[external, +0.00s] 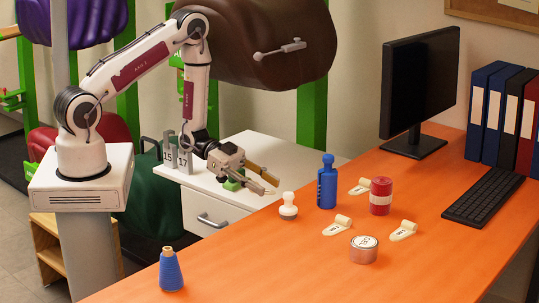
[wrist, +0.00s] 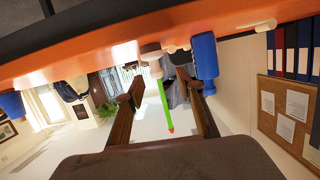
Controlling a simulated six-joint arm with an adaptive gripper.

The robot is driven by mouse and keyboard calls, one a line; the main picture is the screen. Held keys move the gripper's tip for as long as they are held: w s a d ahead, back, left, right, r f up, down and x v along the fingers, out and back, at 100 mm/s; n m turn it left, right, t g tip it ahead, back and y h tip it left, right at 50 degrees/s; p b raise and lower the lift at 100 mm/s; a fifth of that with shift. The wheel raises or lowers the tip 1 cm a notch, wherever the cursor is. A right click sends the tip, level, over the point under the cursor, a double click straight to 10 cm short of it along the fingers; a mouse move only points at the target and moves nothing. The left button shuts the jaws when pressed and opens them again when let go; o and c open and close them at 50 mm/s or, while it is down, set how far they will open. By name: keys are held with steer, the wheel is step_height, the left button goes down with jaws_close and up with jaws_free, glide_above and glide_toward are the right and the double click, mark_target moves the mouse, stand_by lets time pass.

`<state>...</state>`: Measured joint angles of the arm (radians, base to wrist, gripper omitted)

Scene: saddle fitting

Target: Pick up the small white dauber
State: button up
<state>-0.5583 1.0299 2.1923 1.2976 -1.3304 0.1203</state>
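The small white dauber (external: 288,208) stands upright near the back left edge of the orange table, with a rounded knob on a wider base. In the wrist view the dauber (wrist: 151,51) shows near the top, between the lines of the two fingers. My gripper (external: 271,186) is just above and left of the dauber in the external view, tilted toward the table and not touching it. In the wrist view my gripper (wrist: 160,100) has its two brown fingers well apart with nothing held between them.
A blue bottle (external: 327,186) stands close right of the dauber. Beyond are a red cylinder (external: 381,196), a round tin (external: 364,250) and several cream labelled pieces (external: 337,226). A blue cone (external: 171,271) stands front left. The front middle of the orange table (external: 270,260) is clear.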

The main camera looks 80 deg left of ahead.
mark_target(289, 206)
steer(key=shift+s+d+f+h, duration=0.25)
steer(key=shift+s+h, duration=0.15)
steer(key=shift+s, duration=0.15)
steer(key=shift+d, duration=0.1)
steer(key=shift+x, duration=1.25)
steer(key=shift+w, duration=0.1)
steer(key=shift+x, duration=2.5)
steer(key=shift+w, duration=0.1)
jaws_close()
